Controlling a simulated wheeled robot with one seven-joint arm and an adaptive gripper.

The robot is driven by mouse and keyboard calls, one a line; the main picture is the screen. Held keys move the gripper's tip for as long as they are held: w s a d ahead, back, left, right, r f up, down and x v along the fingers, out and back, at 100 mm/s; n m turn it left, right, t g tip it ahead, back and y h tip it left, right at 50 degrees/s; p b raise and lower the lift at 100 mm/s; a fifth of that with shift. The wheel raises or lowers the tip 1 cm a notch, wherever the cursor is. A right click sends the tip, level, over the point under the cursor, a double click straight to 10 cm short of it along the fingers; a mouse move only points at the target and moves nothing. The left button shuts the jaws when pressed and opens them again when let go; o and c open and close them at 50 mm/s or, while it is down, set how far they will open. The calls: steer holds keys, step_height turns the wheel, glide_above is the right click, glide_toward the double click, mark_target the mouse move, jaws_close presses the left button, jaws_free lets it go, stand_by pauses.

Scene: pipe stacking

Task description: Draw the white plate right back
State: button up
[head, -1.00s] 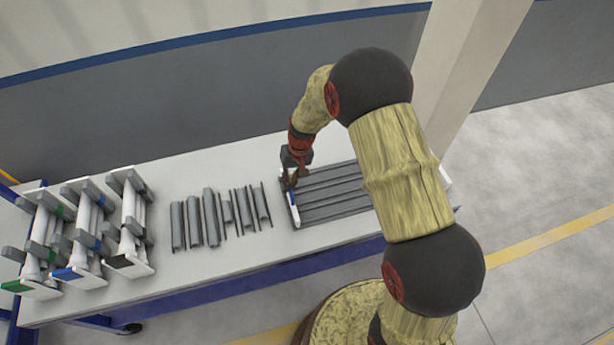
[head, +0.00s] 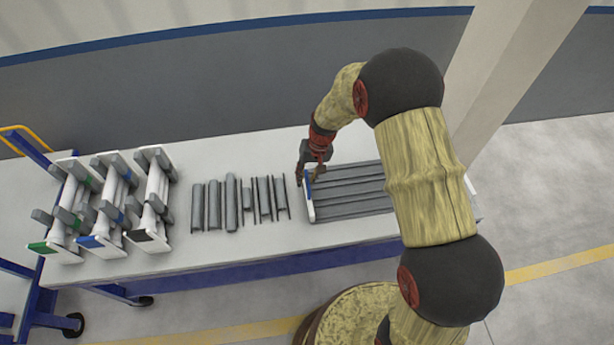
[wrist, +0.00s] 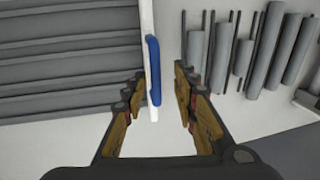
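The white plate (head: 310,207) is a narrow upright strip at the left end of the grey grooved rack (head: 350,205), with a blue handle (head: 307,186) on its outer face. In the wrist view the white plate (wrist: 147,30) and blue handle (wrist: 154,70) lie between the open fingers of my gripper (wrist: 158,88). The plate sits close along the rack's end; I cannot tell whether they touch. In the head view my gripper (head: 308,173) is over the plate's far end, its fingertips partly hidden. I see no grip on the plate.
Several loose grey pipes (head: 231,203) lie in a row on the white table (head: 230,255), left of the plate. Three white-and-grey stands (head: 151,200) are at the table's left. A narrow strip of table between plate and pipes is clear.

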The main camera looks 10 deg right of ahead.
step_height(320, 180, up, 12)
steer(key=d, duration=0.2)
steer(key=shift+d, duration=0.2)
steer(key=shift+f, duration=0.1)
stand_by(0.3)
stand_by(0.3)
steer(key=s+d+r+t+h, duration=0.1)
steer(key=s+d+r, duration=0.3)
steer(key=s+r, duration=0.8)
steer(key=s+d+r+t+h, duration=0.1)
steer(key=s+d+r+t, duration=0.3)
steer(key=s+r, duration=0.9)
steer(key=shift+s+d+t, duration=0.3)
steer(key=shift+s+d, duration=0.1)
steer(key=shift+s, duration=0.55)
